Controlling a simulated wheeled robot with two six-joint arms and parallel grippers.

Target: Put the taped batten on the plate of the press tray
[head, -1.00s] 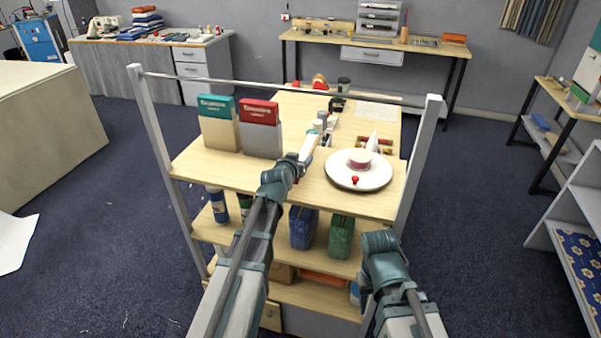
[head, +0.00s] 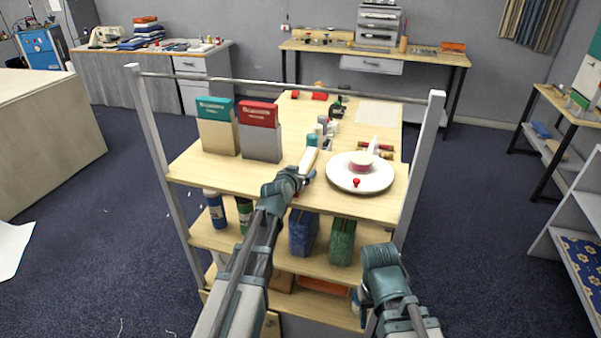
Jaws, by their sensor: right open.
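A pale batten (head: 309,159) sticks up from the end of my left gripper (head: 304,176), over the top shelf of the cart. The gripper appears shut on its lower end; the fingers are small and partly hidden by my wrist. A round white plate (head: 341,180) lies just right of it, with a pink-and-cream roll (head: 361,162) on it and a small red knob (head: 356,182) at its near side. The batten is apart from the plate. My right gripper (head: 362,303) is low in front of the cart, open; its fingers are mostly hidden.
On the top shelf (head: 230,172) stand a teal-topped box (head: 218,127) and a red-topped box (head: 261,132). Small bottles (head: 318,133) stand behind the batten, and a white cone (head: 374,144) behind the plate. A rail (head: 230,80) crosses between the posts. Bottles and bags fill the shelf below.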

